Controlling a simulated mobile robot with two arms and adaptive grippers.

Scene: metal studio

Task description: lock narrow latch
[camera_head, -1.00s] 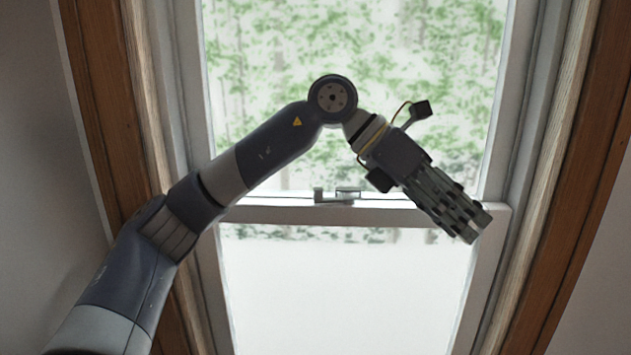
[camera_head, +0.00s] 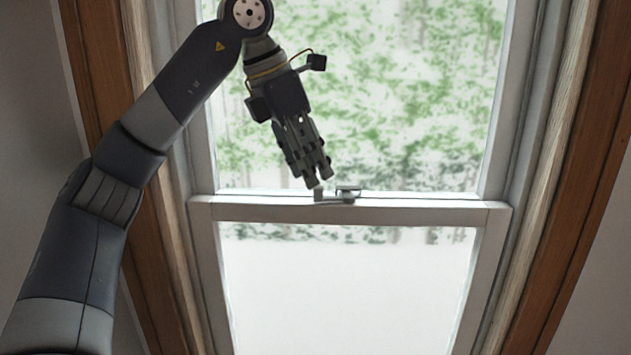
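The narrow latch (camera_head: 336,198) is a small grey metal piece on top of the window's middle rail (camera_head: 420,208). A short tab stands up at its left end, and a flatter part lies to the right. My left gripper (camera_head: 317,183) points down with its fingertips right at the latch's left end. The fingers look close together, and nothing shows between them. I cannot tell whether the fingertips touch the latch. My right gripper is not in view.
The white window frame (camera_head: 493,220) surrounds the rail, with wooden trim (camera_head: 597,120) on both sides. Glass panes lie above and below the rail, with green trees behind the upper one. The space right of the latch is clear.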

